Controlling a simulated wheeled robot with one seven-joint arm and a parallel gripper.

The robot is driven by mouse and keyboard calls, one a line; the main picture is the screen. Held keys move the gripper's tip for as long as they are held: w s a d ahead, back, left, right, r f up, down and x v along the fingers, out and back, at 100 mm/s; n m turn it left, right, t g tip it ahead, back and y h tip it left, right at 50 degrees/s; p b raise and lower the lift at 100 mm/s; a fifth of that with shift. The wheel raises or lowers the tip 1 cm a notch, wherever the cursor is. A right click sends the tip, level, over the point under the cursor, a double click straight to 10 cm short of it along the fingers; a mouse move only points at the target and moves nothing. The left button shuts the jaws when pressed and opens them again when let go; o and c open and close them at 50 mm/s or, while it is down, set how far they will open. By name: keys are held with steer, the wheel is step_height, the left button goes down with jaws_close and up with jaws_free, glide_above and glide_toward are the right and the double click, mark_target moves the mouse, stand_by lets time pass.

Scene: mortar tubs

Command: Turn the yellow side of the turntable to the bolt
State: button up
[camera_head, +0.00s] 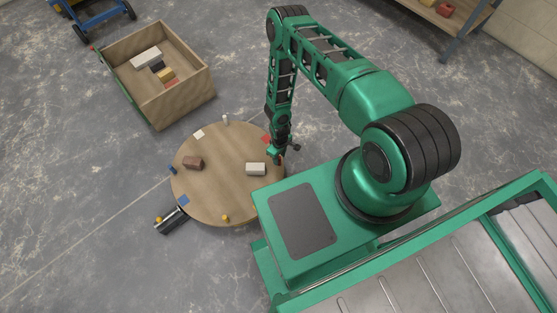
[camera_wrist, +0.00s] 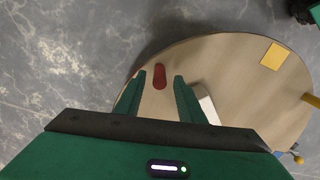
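The round wooden turntable (camera_head: 222,190) lies on the floor. In the head view its blue patch (camera_head: 184,201) is nearest the dark bolt (camera_head: 171,221) with a yellow end, at the lower left. A white patch (camera_head: 199,134) and a red patch (camera_head: 266,139) lie farther round. The yellow patch (camera_wrist: 273,57) shows only in the wrist view; my body hides it in the head view. My gripper (camera_wrist: 160,78) is open over the turntable's right edge, with a red peg (camera_wrist: 160,77) between its fingers in the picture, gaps on both sides. Contact is not visible.
On the turntable are a brown block (camera_head: 193,163) and a pale block (camera_head: 256,169). White (camera_head: 226,119), blue (camera_head: 172,170) and yellow (camera_head: 226,218) pegs stand at its rim. A wooden crate (camera_head: 190,102) with blocks is behind it. Floor at left is clear.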

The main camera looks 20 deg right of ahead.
steer(key=shift+f, duration=1.45)
jaws_close()
steer(key=shift+a, duration=0.2)
steer(key=shift+s+d, duration=0.1)
steer(key=shift+s, duration=0.05)
